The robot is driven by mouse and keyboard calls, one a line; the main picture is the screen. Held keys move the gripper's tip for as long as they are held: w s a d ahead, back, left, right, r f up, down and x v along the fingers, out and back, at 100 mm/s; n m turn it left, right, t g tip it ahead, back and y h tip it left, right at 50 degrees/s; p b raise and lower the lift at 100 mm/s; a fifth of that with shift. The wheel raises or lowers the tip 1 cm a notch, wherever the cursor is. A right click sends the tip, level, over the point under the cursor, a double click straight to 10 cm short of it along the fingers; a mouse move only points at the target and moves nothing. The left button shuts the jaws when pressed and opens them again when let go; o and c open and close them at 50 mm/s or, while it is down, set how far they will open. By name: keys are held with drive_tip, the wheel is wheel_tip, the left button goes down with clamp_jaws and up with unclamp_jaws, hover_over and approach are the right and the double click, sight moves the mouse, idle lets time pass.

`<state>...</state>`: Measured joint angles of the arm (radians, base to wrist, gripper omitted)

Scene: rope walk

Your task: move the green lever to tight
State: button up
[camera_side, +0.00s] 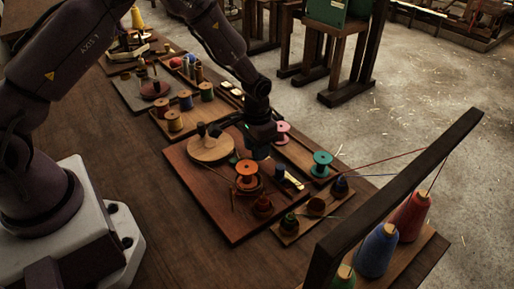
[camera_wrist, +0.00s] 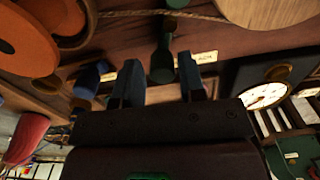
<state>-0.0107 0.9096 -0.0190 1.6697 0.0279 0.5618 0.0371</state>
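The green lever (camera_wrist: 162,62) shows in the wrist view, with a rounded end and a thinner stem, beside a small pale label (camera_wrist: 206,57) whose text I cannot read. My gripper (camera_wrist: 160,78) is open, with one finger on each side of the lever's end in the picture. Gaps show on both sides, and I cannot tell how deep the lever sits between the fingers. In the side view my gripper (camera_side: 262,152) is low over the reddish-brown board (camera_side: 201,186). The lever is not clear there, largely hidden by my gripper.
An orange spool (camera_side: 247,169) stands close in front of my gripper, and a round wooden disc (camera_side: 210,148) lies to its left. A teal spool (camera_side: 321,161) stands to the right. A dark frame bar (camera_side: 395,195) rises at front right, near red (camera_side: 411,214) and blue (camera_side: 376,250) cones.

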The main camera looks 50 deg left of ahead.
drive_tip(key=shift+r, duration=3.4)
drive_tip(key=shift+s+f, duration=0.1)
drive_tip(key=shift+s, duration=0.2)
drive_tip(key=s+r+t, duration=0.5)
drive_tip(key=s+r, duration=1.8)
drive_tip(key=r, duration=0.1)
drive_tip(key=shift+s+r+n+t, duration=0.15)
drive_tip(key=shift+s+n+t, duration=0.15)
drive_tip(key=shift+n, duration=0.1)
